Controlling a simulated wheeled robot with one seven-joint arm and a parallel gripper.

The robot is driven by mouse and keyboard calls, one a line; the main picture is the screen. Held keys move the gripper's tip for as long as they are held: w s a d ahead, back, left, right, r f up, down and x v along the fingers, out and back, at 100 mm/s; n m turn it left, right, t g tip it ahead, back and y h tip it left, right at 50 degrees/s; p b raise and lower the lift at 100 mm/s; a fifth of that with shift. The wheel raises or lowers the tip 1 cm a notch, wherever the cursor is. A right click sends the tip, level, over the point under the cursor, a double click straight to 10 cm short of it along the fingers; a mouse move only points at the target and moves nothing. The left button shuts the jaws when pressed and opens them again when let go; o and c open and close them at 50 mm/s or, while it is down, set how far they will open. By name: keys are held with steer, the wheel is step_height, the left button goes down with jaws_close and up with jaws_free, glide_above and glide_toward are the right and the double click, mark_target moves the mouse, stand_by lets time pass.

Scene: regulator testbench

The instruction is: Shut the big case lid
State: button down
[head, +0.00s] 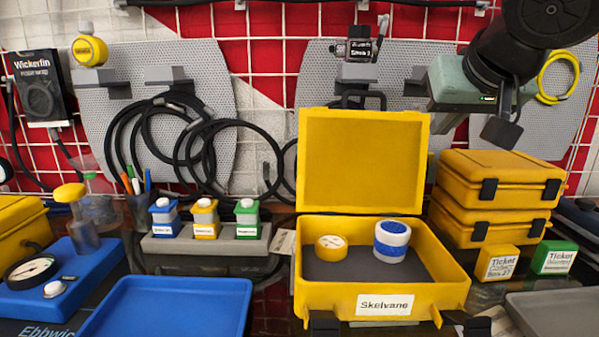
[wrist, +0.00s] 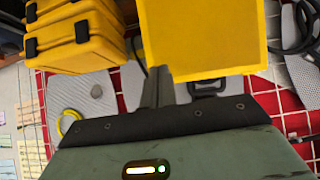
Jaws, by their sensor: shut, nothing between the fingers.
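The big yellow case (head: 450,290), labelled "Skelvane", stands open on the bench in the head view. Its lid (head: 362,160) stands upright at the back edge, inner face toward the head camera. The lid also shows in the wrist view (wrist: 205,38). Inside the case lie a yellow round gauge (head: 330,247) and a blue-and-white roll (head: 391,241). My gripper (head: 503,132) is shut and empty, to the right of the lid and above the stacked cases. In the wrist view my fingers (wrist: 158,74) appear beside the lid's edge; I cannot tell whether they touch it.
Two closed yellow cases (head: 497,200) are stacked right of the open case. Yellow (head: 497,264) and green (head: 554,258) ticket boxes sit in front of them. A blue tray (head: 165,308) and a grey bottle rack (head: 205,247) stand left. Cables (head: 150,140) hang on the back wall.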

steer(key=shift+s+r+p, duration=0.25)
steer(key=shift+s+p, duration=0.4)
steer(key=shift+p, duration=2.5)
steer(key=shift+s+p, duration=0.2)
steer(key=shift+p, duration=0.45)
steer(key=shift+s+f+p, duration=0.25)
steer(key=shift+s+p, duration=0.15)
steer(key=shift+p, duration=0.35)
steer(key=shift+r, duration=0.1)
step_height(320, 180, up, 6)
steer(key=p, duration=0.4)
